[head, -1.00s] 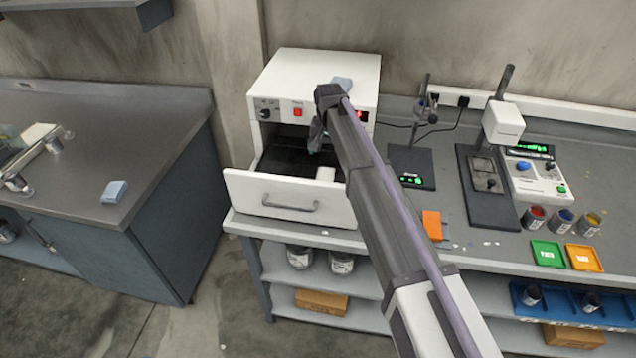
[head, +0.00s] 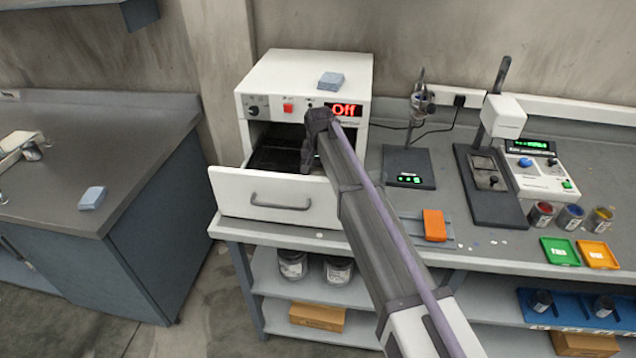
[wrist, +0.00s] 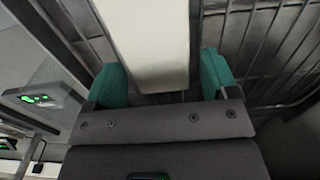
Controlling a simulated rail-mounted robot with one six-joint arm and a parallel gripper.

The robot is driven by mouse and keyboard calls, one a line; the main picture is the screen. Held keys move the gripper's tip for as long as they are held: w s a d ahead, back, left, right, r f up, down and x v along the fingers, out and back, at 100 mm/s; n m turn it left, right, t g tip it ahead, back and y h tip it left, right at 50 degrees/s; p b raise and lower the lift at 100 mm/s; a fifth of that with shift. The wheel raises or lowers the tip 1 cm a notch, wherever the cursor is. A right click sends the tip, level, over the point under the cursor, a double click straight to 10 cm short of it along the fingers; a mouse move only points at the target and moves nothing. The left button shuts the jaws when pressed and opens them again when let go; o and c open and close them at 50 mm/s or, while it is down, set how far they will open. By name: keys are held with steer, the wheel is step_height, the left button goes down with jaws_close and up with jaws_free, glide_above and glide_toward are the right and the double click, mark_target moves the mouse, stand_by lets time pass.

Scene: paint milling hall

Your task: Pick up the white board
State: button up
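The white board (wrist: 150,40) shows in the wrist view as a pale strip over dark metal rack bars, between the two green fingertips. My gripper (wrist: 163,78) is open, with one fingertip on each side of the board. The left fingertip looks very close to the board's edge, and a narrow gap shows on the right. I cannot tell whether either touches. In the head view my gripper (head: 308,160) reaches down into the open drawer (head: 275,198) of the white oven (head: 305,80). My arm hides the board there.
The drawer's front panel and the oven body bound the space around my gripper. A blue block (head: 331,79) lies on the oven top. An orange block (head: 434,225), a scale (head: 408,168) and a black stand (head: 490,185) are to the right on the bench.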

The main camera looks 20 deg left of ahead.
steer(key=c, duration=0.9)
